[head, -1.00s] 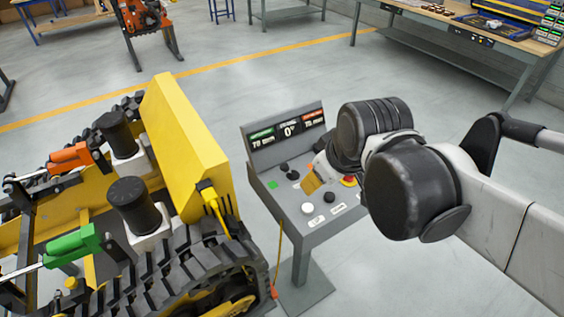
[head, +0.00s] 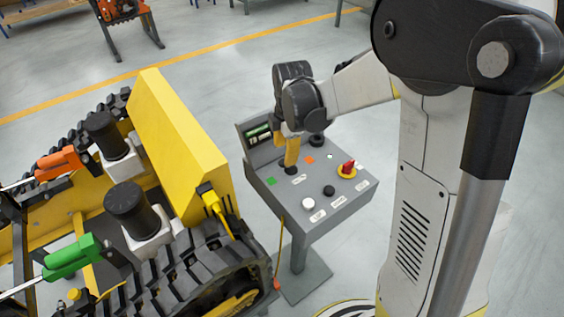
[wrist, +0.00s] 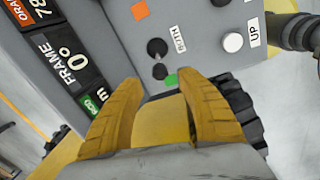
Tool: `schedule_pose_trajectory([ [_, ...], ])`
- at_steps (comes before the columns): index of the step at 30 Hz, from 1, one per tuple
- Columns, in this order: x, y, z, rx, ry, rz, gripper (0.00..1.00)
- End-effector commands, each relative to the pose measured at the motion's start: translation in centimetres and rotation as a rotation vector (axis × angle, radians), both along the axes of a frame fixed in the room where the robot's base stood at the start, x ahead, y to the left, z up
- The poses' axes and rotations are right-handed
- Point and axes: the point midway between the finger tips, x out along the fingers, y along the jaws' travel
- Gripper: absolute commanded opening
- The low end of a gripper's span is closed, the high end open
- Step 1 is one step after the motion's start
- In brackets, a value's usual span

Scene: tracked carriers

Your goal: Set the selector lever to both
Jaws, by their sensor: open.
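The selector lever (wrist: 158,60) is on the grey console's top. The "BOTH" label (wrist: 178,40) is beside the upper knob, and the orange square (wrist: 140,11) is at the other side. My gripper (wrist: 160,80) is open, its yellow fingertips either side of the lower knob in the picture; I cannot tell whether they touch it. In the head view my gripper (head: 290,163) points down over the console (head: 265,200) and partly hides the lever.
The console also has a red button (head: 348,168), a white button (head: 308,203), black buttons, and a display (wrist: 67,58) at its back. The yellow tracked carrier (head: 180,130), with orange and green actuators, stands close at left.

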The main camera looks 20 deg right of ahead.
Motion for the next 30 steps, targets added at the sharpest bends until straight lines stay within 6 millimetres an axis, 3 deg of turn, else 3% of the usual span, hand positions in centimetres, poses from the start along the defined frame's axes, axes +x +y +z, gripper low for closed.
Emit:
schedule_pose_trajectory([
  [3,0.3,0.0,-2.7,0.000,0.000,-0.001,0.45],
  [9,0.7,0.1,-5.4,0.000,-0.001,-0.001,0.45],
  [21,0.8,0.1,-6.0,0.000,-0.001,-0.002,0.45],
  [26,0.8,0.1,-6.0,0.000,-0.001,-0.002,0.00],
  [30,0.8,0.1,-6.1,0.000,-0.001,-0.002,0.00],
])
